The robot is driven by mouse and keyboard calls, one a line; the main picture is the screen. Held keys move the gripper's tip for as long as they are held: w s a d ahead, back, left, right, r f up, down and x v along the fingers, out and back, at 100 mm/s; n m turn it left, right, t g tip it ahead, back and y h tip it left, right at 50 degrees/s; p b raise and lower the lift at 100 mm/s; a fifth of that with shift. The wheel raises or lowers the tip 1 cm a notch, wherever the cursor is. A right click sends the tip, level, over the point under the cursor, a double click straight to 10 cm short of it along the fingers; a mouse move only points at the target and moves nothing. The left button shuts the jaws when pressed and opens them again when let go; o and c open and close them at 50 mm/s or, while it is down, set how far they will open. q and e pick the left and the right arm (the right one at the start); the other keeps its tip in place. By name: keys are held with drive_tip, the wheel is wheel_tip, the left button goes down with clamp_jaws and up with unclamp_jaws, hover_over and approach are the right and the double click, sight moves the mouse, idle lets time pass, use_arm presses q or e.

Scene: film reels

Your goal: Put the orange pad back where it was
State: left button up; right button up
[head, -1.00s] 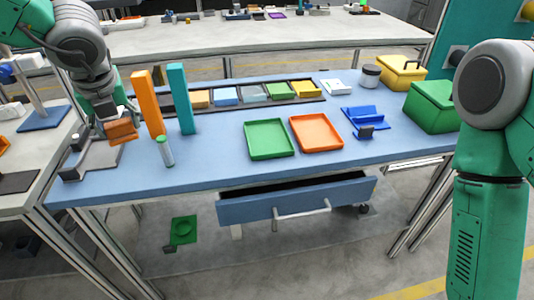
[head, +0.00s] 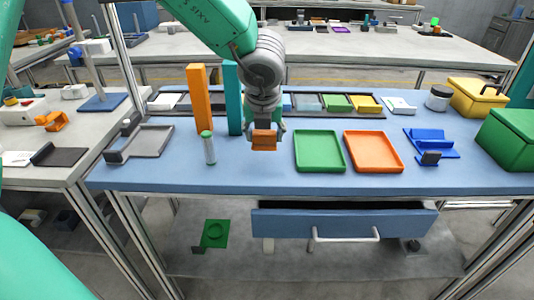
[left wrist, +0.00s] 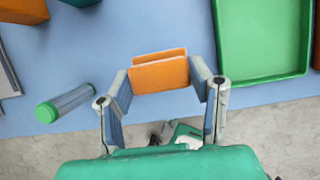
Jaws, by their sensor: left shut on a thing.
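The orange pad (head: 264,141) is held in my left gripper (head: 264,133), over the blue table in front of the teal block and left of the green tray. In the left wrist view the pad (left wrist: 159,74) sits between the two fingers of the gripper (left wrist: 162,77), gripped from both sides. A dark rack (head: 300,114) along the back of the table holds several coloured pads; my arm hides part of it. A grey tray-like holder (head: 150,141) at the table's left end is empty. My right gripper is not in view.
An orange block (head: 199,98), a teal block (head: 233,98) and a green-capped tube (head: 208,147) stand close left of my gripper. A green tray (head: 319,151) and an orange tray (head: 373,152) lie to its right. The drawer (head: 340,222) below is partly open.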

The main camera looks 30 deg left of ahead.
sight(264, 145)
use_arm(q)
wheel_tip(264, 145, down, 5)
drive_tip(key=shift+r+b, duration=0.2)
drive_tip(key=shift+b, duration=0.6)
drive_tip(key=shift+r, duration=0.15)
drive_tip(key=shift+s, duration=0.1)
drive_tip(key=o, duration=1.1)
